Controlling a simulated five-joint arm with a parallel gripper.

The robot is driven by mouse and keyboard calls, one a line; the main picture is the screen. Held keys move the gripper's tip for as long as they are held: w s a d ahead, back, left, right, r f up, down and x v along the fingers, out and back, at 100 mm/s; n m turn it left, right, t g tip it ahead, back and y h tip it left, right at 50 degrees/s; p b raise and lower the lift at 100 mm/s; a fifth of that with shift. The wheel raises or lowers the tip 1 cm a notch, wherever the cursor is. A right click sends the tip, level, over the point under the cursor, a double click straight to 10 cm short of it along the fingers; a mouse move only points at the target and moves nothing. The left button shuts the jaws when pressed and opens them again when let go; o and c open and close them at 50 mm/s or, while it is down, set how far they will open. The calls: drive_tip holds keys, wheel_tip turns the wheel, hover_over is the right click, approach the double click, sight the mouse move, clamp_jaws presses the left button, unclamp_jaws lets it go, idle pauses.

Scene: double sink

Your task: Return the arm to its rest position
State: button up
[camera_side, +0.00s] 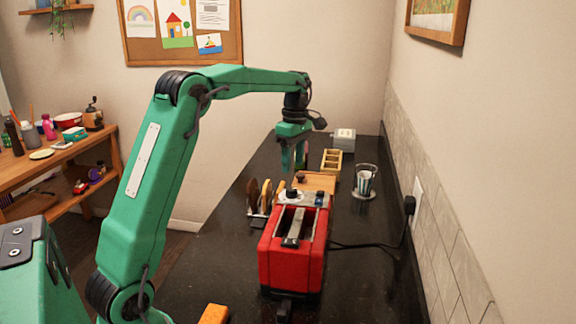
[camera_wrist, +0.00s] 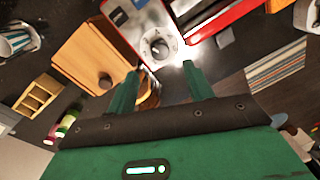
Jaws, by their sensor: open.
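My gripper (camera_side: 294,162) hangs pointing down over the far part of the dark counter, just behind the red toaster (camera_side: 290,252). My arm is raised and reaches out over the counter. In the wrist view my gripper (camera_wrist: 160,76) shows two green fingers spread apart, with nothing held between them. A round white dial (camera_wrist: 158,46) with a grey knob lies beyond the fingertips. Part of the red toaster also shows at the top of the wrist view (camera_wrist: 208,14). The side view shows the fingertips only small and dark.
A slotted rack (camera_side: 262,197), a wooden box (camera_side: 318,182) with a dark knob, a compartmented wooden tray (camera_side: 332,160), a grey box (camera_side: 344,138) and a striped cup (camera_side: 365,181) stand nearby. A black cord runs to the wall plug (camera_side: 409,205). The counter's near right is clear.

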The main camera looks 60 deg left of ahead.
drive_tip(key=shift+d+r, duration=0.1)
drive_tip(key=shift+r, duration=0.05)
drive_tip(key=s+d+r+m+t, duration=0.3)
drive_tip(key=s+d+r+m, duration=0.3)
drive_tip(key=s+d+m, duration=0.5)
drive_tip(key=s+d+f+m+t, duration=0.1)
drive_tip(key=s+d+f+m, duration=0.1)
drive_tip(key=s+d+m, duration=0.2)
drive_tip(key=s+d+f+m+t, duration=0.2)
drive_tip(key=s+d+f+m, duration=0.1)
drive_tip(key=s+m, duration=0.4)
drive_tip(key=s+d, duration=0.1)
drive_tip(key=s, duration=0.2)
drive_tip(key=shift+f+m, duration=0.15)
drive_tip(key=shift+m, duration=0.25)
